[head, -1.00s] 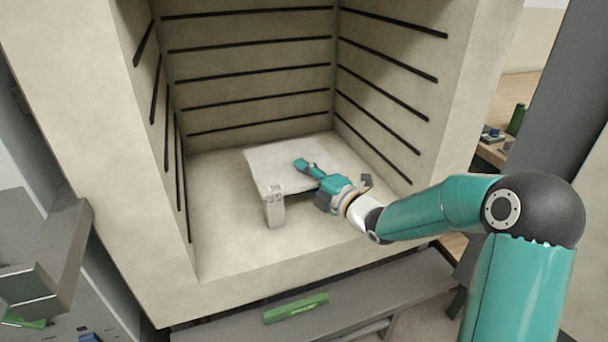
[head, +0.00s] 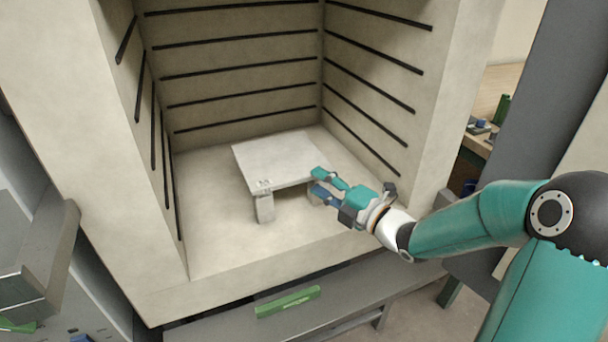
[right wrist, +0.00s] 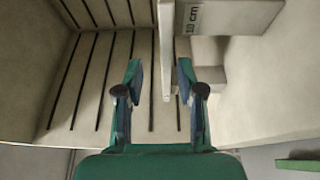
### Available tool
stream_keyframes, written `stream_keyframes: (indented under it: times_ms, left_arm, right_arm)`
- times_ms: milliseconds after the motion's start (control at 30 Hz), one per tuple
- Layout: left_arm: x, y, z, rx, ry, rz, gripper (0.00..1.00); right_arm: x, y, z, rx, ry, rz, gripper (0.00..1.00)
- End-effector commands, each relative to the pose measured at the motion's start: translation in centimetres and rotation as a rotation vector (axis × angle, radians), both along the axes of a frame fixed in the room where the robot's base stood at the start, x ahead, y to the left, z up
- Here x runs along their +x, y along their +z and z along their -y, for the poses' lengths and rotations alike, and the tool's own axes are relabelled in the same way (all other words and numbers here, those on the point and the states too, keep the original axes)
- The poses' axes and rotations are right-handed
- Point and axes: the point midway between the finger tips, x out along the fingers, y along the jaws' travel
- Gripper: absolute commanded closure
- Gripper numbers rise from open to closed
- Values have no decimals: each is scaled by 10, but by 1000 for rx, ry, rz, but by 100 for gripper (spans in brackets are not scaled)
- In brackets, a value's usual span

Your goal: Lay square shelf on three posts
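The square shelf (head: 275,158) is a pale flat slab inside the kiln, lying about level above the floor. A post (head: 265,208) stands under its front left corner. In the right wrist view the shelf (right wrist: 165,45) shows edge-on, with a post marked "10 cm" (right wrist: 192,18) and another post (right wrist: 207,84) on its underside. A third post cannot be made out. My right gripper (head: 319,184) is at the shelf's front right corner. Its fingers (right wrist: 160,78) are apart, one on each side of the shelf edge, with gaps visible. My left gripper is not in view.
The kiln's right wall (head: 375,90) and left wall (head: 140,130) are ridged with dark slots. The kiln floor (head: 215,235) is bare in front of the shelf. A green bar (head: 288,302) lies on the grey ledge below the opening.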

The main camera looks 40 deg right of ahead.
Motion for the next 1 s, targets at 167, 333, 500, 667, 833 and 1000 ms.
stream_keyframes:
  times_ms: [167, 333, 500, 667, 833, 1000]
  left_arm:
    - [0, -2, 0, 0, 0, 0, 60]
    - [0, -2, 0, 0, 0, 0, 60]
    - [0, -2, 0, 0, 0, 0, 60]
    - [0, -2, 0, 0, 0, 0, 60]
    - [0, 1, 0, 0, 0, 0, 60]
    - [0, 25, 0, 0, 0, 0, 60]
  right_arm:
    - [-22, 0, 4, -1, -3, 0, 62]
    - [-28, 0, 4, 0, 1, 0, 62]
    - [-28, 0, 4, 0, 1, 0, 62]
    - [-28, 0, 4, 0, 0, 0, 62]
    - [-28, 3, 4, 0, 0, 0, 62]
    - [-28, 27, 4, 0, 0, 1, 62]
